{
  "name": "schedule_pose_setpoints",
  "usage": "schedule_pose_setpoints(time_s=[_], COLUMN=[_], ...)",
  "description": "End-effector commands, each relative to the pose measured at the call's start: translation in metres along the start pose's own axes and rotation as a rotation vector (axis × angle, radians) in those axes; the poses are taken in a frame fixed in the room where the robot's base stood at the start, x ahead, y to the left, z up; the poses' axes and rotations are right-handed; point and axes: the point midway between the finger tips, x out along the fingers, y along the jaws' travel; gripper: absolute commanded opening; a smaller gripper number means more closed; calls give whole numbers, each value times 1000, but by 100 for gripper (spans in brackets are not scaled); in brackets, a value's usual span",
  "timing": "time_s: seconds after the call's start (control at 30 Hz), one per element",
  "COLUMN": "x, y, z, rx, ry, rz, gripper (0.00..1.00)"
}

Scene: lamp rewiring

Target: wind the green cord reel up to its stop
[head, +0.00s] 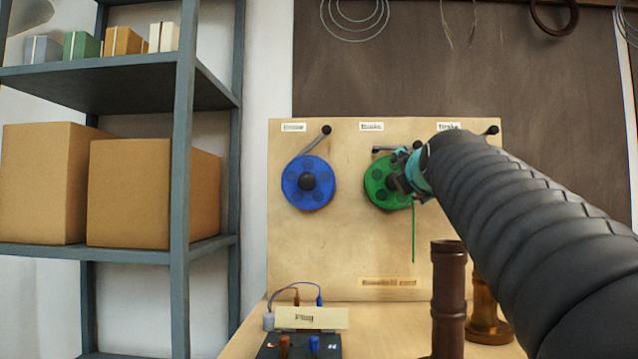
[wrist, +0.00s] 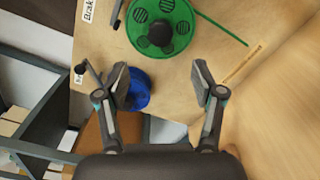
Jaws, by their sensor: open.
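The green reel (head: 376,182) is mounted on an upright wooden board, its right side partly hidden by my gripper (head: 402,176). A green cord (head: 413,235) hangs straight down from it. A grey arm (head: 383,150) sits at its upper edge. In the wrist view, the green reel (wrist: 143,28) with its dark hub knob (wrist: 161,34) is at the top, cut off by the frame, and its cord (wrist: 222,30) runs to the right. My gripper (wrist: 161,80) is open with nothing between its fingers. The reel lies beyond the fingertips; whether they touch it I cannot tell.
A blue reel (head: 295,183) with a grey arm and dark knob (head: 326,130) is left on the board (head: 340,245). Below stand a plug block with a sign (head: 311,318) and a brown cylinder (head: 448,290). Shelves with boxes (head: 130,195) are at the left.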

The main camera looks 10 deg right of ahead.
Motion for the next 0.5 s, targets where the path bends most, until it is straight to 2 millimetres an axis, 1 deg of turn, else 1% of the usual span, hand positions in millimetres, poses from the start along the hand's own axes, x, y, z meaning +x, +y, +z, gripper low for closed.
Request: schedule_pose_setpoints(time_s=[0.17,0.5], x=[28,91], y=[1,1], z=[-1,0], rx=[0,0], ry=[4,4], rz=[-1,-1], gripper=[68,68])
